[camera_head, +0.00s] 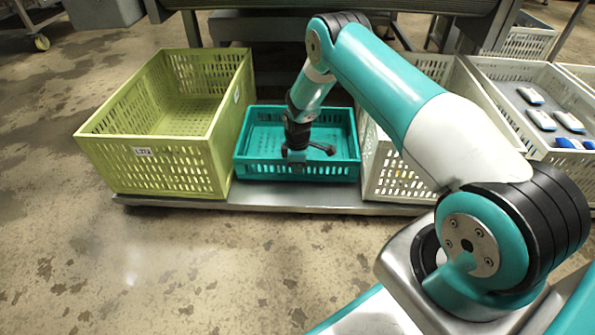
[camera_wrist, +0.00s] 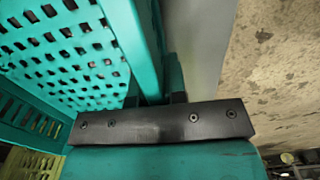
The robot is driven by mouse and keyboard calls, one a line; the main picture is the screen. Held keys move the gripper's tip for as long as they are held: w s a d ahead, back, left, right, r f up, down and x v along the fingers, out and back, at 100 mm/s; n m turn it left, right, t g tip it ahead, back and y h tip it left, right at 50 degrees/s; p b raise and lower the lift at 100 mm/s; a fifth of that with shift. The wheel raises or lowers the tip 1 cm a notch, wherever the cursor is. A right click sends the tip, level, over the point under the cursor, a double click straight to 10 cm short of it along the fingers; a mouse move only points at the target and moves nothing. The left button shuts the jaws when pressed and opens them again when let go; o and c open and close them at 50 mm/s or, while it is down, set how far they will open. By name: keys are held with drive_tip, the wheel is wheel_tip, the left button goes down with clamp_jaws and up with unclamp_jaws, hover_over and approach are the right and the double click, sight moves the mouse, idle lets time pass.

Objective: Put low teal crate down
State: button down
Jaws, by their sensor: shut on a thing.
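The low teal crate (camera_head: 262,168) sits at the middle of the head view, between a green crate and a white crate, over a low grey platform (camera_head: 300,200). It looks level and empty. My gripper (camera_head: 297,158) is at its front wall and shut on it. In the wrist view the perforated floor of the teal crate (camera_wrist: 60,45) fills the upper left, and its wall runs into my gripper (camera_wrist: 165,100). The fingertips are mostly hidden there. I cannot tell whether the crate's underside touches the platform.
A tall green crate (camera_head: 150,160) stands close on the left of the teal crate. A tall white crate (camera_head: 398,180) is close on its right, partly behind my arm. Another white crate (camera_head: 485,75) holding several pouches is at the far right. The floor in front is clear.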

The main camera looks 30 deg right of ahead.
drive_tip(key=shift+w+f, duration=0.1)
drive_tip(key=shift+f, duration=0.25)
drive_tip(key=shift+f, duration=0.15)
drive_tip(key=c, duration=1.2)
unclamp_jaws()
drive_tip(key=shift+o, duration=0.2)
